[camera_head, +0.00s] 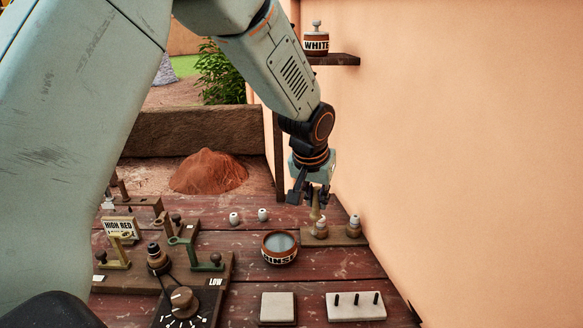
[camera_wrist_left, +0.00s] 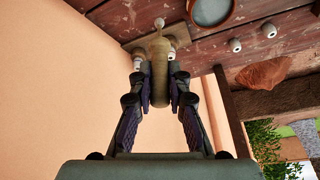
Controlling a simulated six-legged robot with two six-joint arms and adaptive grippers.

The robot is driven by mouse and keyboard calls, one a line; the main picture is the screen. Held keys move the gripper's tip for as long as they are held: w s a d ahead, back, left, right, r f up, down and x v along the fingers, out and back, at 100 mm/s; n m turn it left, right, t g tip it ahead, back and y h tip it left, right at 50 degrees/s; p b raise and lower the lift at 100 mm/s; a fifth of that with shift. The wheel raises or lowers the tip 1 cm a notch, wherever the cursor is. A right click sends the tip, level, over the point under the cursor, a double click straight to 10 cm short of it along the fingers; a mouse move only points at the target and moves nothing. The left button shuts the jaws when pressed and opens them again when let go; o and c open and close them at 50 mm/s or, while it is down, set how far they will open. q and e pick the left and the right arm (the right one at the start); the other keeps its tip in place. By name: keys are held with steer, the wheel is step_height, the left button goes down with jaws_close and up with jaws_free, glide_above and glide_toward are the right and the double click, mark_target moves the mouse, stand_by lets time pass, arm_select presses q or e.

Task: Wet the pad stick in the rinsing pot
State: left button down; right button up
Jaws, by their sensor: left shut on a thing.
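My left gripper (camera_head: 316,200) is over the wooden rack at the back right of the bench. It is shut on the pad stick (camera_head: 316,211), a tan stick. In the left wrist view, the pad stick (camera_wrist_left: 159,72) stands between the two fingers (camera_wrist_left: 160,100), with a small pale ball (camera_wrist_left: 159,24) at its far end. Whether its lower end touches the rack is unclear. The rinsing pot (camera_head: 280,261), a round brown pot with a white RINSE label and grey water, is left and nearer; it also shows in the left wrist view (camera_wrist_left: 232,18).
The wooden rack (camera_head: 340,238) holds white-topped pieces (camera_head: 354,222). A pale square pad (camera_head: 278,307) and a white block with black pegs (camera_head: 356,313) lie in front. The wall (camera_head: 470,150) is close on the right.

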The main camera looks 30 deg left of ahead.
arm_select(q)
steer(key=w+a+f+n+p, duration=0.15)
steer(key=a+p, duration=0.35)
steer(key=a, duration=0.6)
arm_select(e)
step_height(320, 180, up, 8)
steer(key=f+p, duration=0.1)
arm_select(q)
steer(key=shift+n+y, duration=0.25)
steer(key=shift+y, duration=0.05)
step_height(320, 180, down, 6)
steer(key=b, duration=0.4)
steer(key=shift+a+b, duration=0.1)
steer(key=shift+b, duration=0.2)
arm_select(e)
steer(key=f, duration=0.2)
steer(key=a+f, duration=0.1)
steer(key=shift+s+a+f, duration=0.1)
steer(key=shift+a+f, duration=0.05)
steer(key=shift+f, duration=0.25)
arm_select(q)
steer(key=shift+a, duration=0.15)
arm_select(e)
steer(key=shift+a, duration=0.15)
